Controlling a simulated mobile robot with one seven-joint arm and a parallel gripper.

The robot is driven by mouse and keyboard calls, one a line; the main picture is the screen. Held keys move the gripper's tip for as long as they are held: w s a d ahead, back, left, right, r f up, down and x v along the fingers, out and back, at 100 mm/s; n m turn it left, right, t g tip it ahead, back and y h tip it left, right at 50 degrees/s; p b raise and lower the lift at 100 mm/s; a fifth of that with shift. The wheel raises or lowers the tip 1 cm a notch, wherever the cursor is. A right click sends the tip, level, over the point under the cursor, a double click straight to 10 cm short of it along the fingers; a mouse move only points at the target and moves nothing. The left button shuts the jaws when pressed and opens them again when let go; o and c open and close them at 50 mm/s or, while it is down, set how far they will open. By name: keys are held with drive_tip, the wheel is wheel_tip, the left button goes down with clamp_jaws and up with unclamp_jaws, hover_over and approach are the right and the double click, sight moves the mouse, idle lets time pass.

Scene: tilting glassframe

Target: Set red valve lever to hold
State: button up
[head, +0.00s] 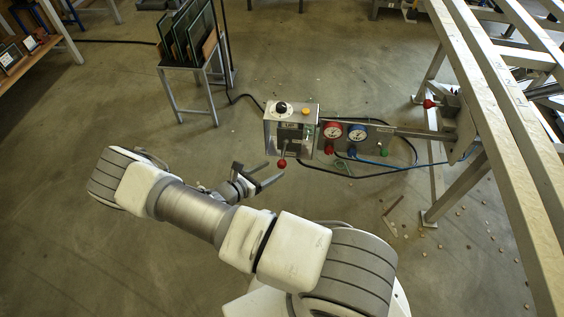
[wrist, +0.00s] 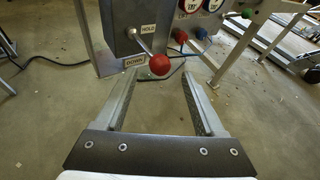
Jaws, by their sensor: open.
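The valve lever, a thin metal rod with a red ball knob (head: 282,163), sticks out from the front of a grey control box (head: 271,133). In the wrist view the red knob (wrist: 160,64) hangs at the rod's lower right end. A HOLD label (wrist: 148,28) is beside the rod's base and a DOWN label (wrist: 134,61) is lower left of the knob. My gripper (head: 260,170) is open and empty, facing the box. In the wrist view its fingertips (wrist: 160,75) frame the knob left and right; contact is not visible. The exact lever setting is hard to tell.
Right of the box are a red gauge (head: 333,131), a blue gauge (head: 357,133) and small coloured knobs below. A large metal frame (head: 505,100) stands at the right. A rack of glass panes (head: 187,35) is behind. Cables hang under the box.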

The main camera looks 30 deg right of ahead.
drive_tip(key=v, duration=0.8)
drive_tip(key=shift+p, duration=0.3)
drive_tip(key=shift+r, duration=0.1)
drive_tip(key=s+r+m+g+y+p, duration=0.3)
drive_tip(key=r+m, duration=0.4)
drive_tip(key=r, duration=0.8)
drive_tip(key=s+r+m+g+y+p, duration=0.15)
drive_tip(key=r+m+y, duration=0.4)
drive_tip(key=r, duration=0.95)
drive_tip(key=s+r+m+t+y+p, duration=0.2)
drive_tip(key=s+r+m, duration=0.3)
drive_tip(key=r, duration=0.6)
drive_tip(key=s+r+m+t+y+p, duration=0.3)
drive_tip(key=s+r+m, duration=0.2)
drive_tip(key=s+r, duration=0.3)
wheel_tip(320, 180, up, 4)
drive_tip(key=shift+s+a, duration=0.2)
drive_tip(key=shift+d+m, duration=0.1)
drive_tip(key=shift+m, duration=0.15)
